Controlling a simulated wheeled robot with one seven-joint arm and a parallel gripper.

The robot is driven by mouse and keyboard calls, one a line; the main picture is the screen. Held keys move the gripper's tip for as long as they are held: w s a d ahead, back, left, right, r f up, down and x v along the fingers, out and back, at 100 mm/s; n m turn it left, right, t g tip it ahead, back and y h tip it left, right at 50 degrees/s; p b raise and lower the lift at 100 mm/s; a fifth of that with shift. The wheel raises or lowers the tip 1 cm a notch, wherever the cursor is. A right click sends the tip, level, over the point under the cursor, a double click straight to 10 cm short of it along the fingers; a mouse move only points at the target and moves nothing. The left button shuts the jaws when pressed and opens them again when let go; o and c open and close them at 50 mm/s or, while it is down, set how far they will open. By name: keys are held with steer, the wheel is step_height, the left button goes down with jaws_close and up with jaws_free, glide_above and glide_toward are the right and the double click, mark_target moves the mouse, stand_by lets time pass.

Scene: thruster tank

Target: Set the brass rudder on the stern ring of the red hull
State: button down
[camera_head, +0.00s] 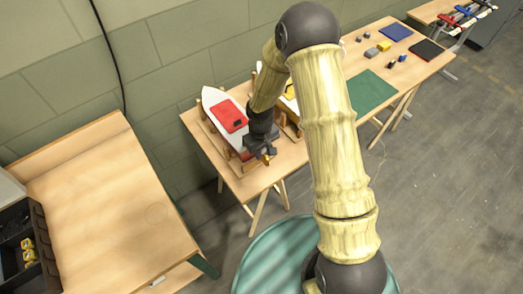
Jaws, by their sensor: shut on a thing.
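The hull with the red deck panel (229,115) is white and lies on a wooden cradle on the trestle table, its pointed end toward the wall. My gripper (263,153) is at the near end of this hull, toward its right side. It is shut on a small brass-coloured piece, the rudder (266,159), of which only a little shows below the fingers. The stern ring is hidden or too small to make out. I cannot tell whether the rudder touches the hull.
A second hull with a yellow panel (290,91) stands to the right, partly behind my arm. A green mat (368,92), small blocks (371,53) and dark trays lie farther right. A bare wooden bench (105,195) stands at left, with a black bin (20,245) beside it.

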steer(key=shift+f+b, duration=0.45)
steer(key=shift+f, duration=0.15)
stand_by(0.7)
steer(key=c, duration=1.3)
jaws_free()
steer(key=shift+o, duration=0.2)
steer(key=shift+r+p, duration=3)
steer(key=shift+r, duration=1)
